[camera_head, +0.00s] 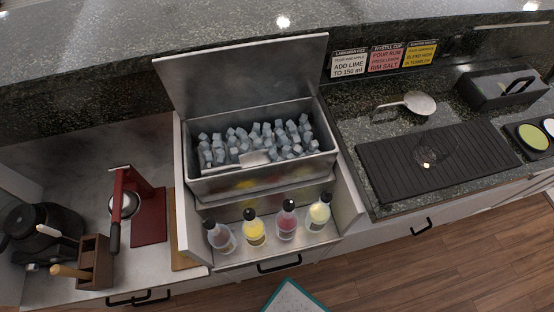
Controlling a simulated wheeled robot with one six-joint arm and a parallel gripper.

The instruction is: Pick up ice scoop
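A pale scoop-like thing (254,159) lies on the ice in the open steel ice bin (262,181), near the bin's front wall. Its thin handle seems to run left along that wall. Pale blue ice cubes (262,133) fill the bin around it. A shiny metal piece with a rounded bowl and a handle (419,103) lies on the dark counter to the right; I cannot tell whether it is a scoop or a strainer. My gripper is not in view.
The bin's lid (245,75) stands raised behind it. Several bottles (286,222) stand in a rack in front. A black drain mat (436,160) lies right. A red press (150,210) and a wooden holder (96,258) stand left. The wood floor (440,265) at right front is clear.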

